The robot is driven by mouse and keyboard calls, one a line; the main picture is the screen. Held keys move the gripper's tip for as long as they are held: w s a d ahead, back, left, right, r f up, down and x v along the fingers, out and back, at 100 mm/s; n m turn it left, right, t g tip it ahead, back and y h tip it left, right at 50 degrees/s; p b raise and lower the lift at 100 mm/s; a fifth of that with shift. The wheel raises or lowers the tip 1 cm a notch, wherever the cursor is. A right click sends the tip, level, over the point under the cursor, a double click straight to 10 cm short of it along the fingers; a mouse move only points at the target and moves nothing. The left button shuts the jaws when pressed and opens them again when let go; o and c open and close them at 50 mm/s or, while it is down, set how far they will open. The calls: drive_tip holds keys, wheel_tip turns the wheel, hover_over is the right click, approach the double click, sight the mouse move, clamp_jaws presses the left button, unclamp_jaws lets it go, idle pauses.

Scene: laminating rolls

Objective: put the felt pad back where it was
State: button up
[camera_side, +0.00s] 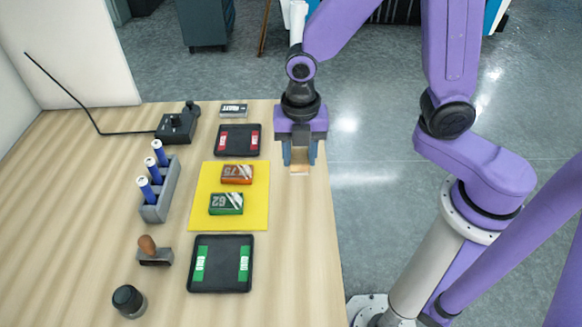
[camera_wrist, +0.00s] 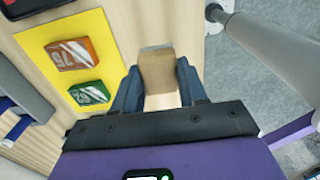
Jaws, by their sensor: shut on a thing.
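My gripper (camera_side: 299,156) is at the right edge of the wooden table, to the right of the yellow mat. Its blue fingers are shut on a small tan block, which appears to be the felt pad (camera_side: 299,170). In the wrist view the pad (camera_wrist: 158,74) sits between the two fingers and has a grey strip along its far end. The pad is over or close to the bare table; I cannot tell whether it touches the wood.
The yellow mat (camera_side: 201,208) bears an orange box (camera_side: 237,174) and a green box (camera_side: 226,204). Black trays with red labels (camera_side: 238,150) and green labels (camera_side: 221,283) lie behind and in front. A grey rack (camera_side: 161,204), stamp (camera_side: 149,248) and black knob (camera_side: 128,300) stand left.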

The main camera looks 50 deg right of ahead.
drive_tip(key=shift+w+a+f, duration=0.3)
drive_tip(key=shift+w+f, duration=0.4)
drive_tip(key=shift+f, duration=0.2)
drive_tip(key=shift+w+f, duration=0.1)
drive_tip(key=shift+f, duration=1.55)
drive_tip(key=shift+f, duration=0.15)
drive_tip(key=o, duration=0.9)
drive_tip(key=shift+o, duration=0.2)
wheel_tip(320, 180, up, 12)
drive_tip(key=shift+r, duration=0.15)
drive_tip(key=s+d+m, duration=0.5)
drive_tip(key=s+m, duration=0.2)
drive_tip(key=s, duration=0.2)
drive_tip(key=s+d+m, duration=0.5)
drive_tip(key=s+m, duration=0.2)
drive_tip(key=s, duration=0.2)
drive_tip(key=shift+d+r, duration=0.3)
drive_tip(key=shift+r, duration=0.15)
